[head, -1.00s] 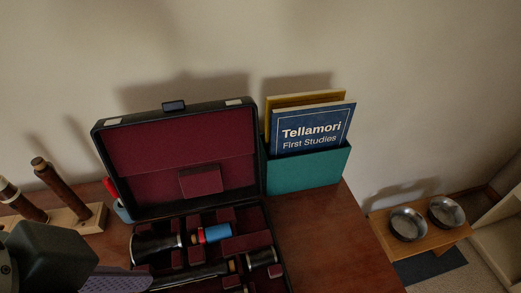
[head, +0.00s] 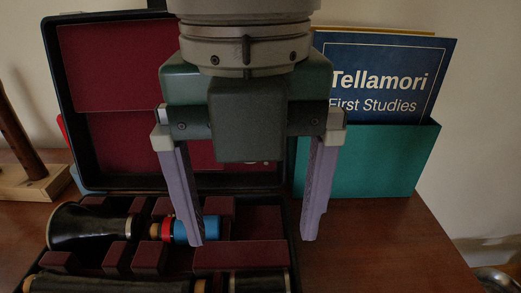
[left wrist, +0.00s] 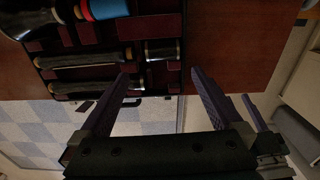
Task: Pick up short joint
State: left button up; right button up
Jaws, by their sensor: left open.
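The open black instrument case (head: 62,90) has a dark red lining. A short black piece with metal rings, seemingly the short joint (head: 258,280), lies in its right-hand compartment at the lower edge of the head view. It also shows in the left wrist view (left wrist: 161,52), lying just beyond the fingertips. My left gripper (head: 253,240) hangs over the case with fingers wide apart and nothing between them; it also shows in the left wrist view (left wrist: 161,73). A further purple finger (left wrist: 250,105), seemingly of my right gripper, shows at the right there; its opening cannot be judged.
The case also holds a black flared bell (head: 92,227), a long black joint (head: 110,284) and a blue-and-red cylinder (head: 181,231). A teal box (head: 385,160) with a blue book (head: 390,75) stands right of the case. Bare tabletop (head: 380,245) lies in front of it.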

aim_at(260, 280)
pick_arm(q)
jog(key=f+b, duration=0.1)
jog(key=f, duration=0.3)
jog(key=f+b, duration=0.1)
jog(key=f, duration=0.4)
jog(key=shift+w+d, duration=0.1)
jog(key=shift+d, duration=0.1)
pick_arm(e)
notch_tip(260, 280, down, 2)
jog(key=shift+s+f, duration=0.1)
jog(key=shift+f, duration=0.1)
pick_arm(q)
jog(key=shift+c, duration=0.2)
jog(key=c, duration=1.1)
jog(key=shift+c, duration=0.2)
jog(key=shift+r, duration=0.15)
